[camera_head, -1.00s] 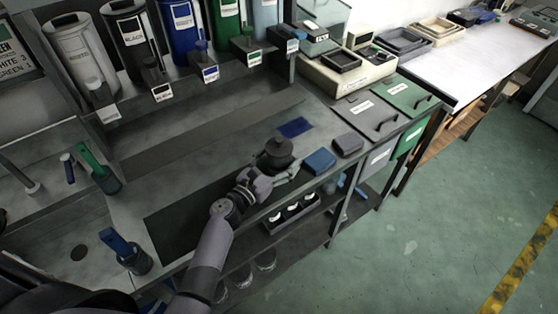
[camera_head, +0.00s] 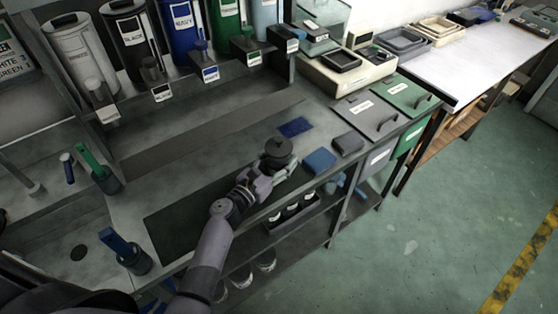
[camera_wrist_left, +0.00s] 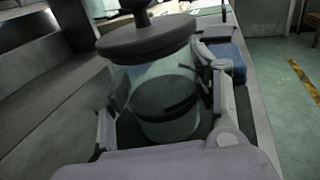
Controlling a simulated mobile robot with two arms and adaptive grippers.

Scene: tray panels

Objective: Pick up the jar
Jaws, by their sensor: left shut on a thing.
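The jar (camera_head: 278,160) is a clear vessel with a dark round lid and a knob on top. It is upright over the dark mat (camera_head: 172,228) near the counter's front edge. In the left wrist view the jar (camera_wrist_left: 160,85) fills the middle, with dark contents showing through its side. My left gripper (camera_head: 272,179) is shut on the jar, with one finger on each side of its body in the left wrist view (camera_wrist_left: 162,105). I cannot tell whether the jar's base is clear of the mat. My right gripper is not in view.
A blue block (camera_head: 320,161) and a dark grey block (camera_head: 348,143) lie right of the jar. Grey (camera_head: 366,117) and green (camera_head: 408,96) lidded bins stand beyond them. Labelled canisters (camera_head: 128,42) line the back. A blue-handled tool (camera_head: 122,248) stands at the front left.

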